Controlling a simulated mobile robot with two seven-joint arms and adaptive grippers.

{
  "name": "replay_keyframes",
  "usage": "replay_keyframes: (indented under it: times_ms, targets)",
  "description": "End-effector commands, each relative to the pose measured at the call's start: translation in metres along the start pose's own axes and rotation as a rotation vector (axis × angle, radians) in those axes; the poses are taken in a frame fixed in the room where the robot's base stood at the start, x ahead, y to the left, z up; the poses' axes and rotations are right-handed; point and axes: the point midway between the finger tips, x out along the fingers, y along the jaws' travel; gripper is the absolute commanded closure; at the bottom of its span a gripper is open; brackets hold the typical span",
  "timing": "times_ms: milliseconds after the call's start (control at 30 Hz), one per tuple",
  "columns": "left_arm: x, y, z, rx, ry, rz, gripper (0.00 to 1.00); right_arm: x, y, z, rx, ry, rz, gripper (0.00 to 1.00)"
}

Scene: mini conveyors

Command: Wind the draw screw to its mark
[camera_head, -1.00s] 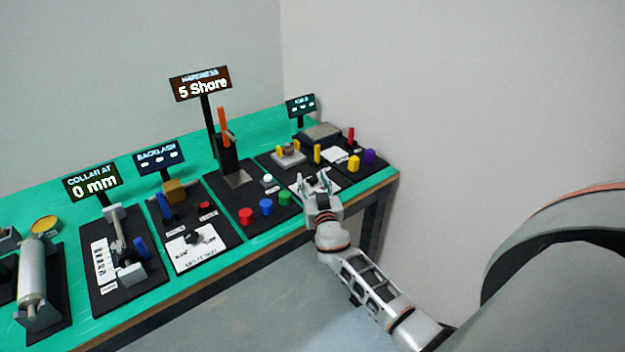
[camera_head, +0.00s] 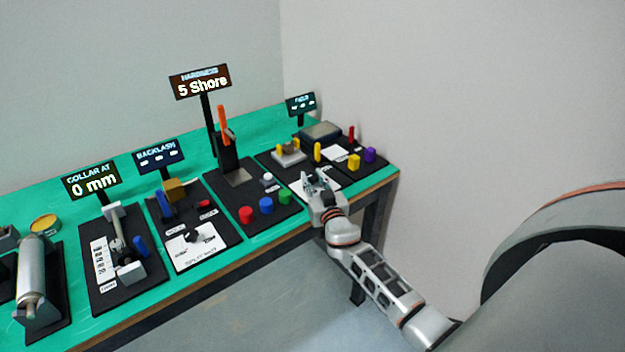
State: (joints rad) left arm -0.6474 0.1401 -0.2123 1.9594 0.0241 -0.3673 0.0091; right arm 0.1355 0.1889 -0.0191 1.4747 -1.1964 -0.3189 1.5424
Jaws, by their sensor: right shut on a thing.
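The sign (camera_head: 91,181) reads "COLLAR AT 0 mm". In front of it a black board carries a rod (camera_head: 117,238) between two grey blocks, a white scale card (camera_head: 103,263) and a blue part (camera_head: 141,246). I cannot tell for sure which part is the draw screw. My right gripper (camera_head: 315,178) is far to the right of this board, low over the front of the board with the yellow pegs. Its fingers are shut on a small part that they hide, beside a white card (camera_head: 328,177). My left gripper is not in view.
Left of my right gripper are red (camera_head: 246,214), blue (camera_head: 266,205) and green (camera_head: 284,197) buttons and the "5 Shore" sign (camera_head: 201,82). Yellow (camera_head: 354,163) and purple (camera_head: 370,155) knobs stand to its right.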

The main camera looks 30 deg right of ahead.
Motion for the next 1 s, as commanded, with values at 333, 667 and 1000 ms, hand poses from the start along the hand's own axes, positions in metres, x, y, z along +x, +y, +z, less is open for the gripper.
replay_keyframes:
  times_ms: [333, 667, 1000]
  targets:
    - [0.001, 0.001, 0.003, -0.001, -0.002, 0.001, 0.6, 0.001, 0.004, -0.001, -0.006, 0.0, -0.29, 0.98]
    - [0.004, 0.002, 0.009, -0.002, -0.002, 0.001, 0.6, 0.002, 0.004, 0.001, -0.007, -0.001, -0.584, 0.98]
    - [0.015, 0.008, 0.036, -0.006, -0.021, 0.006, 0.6, 0.002, 0.003, 0.003, -0.005, -0.001, -0.787, 0.98]
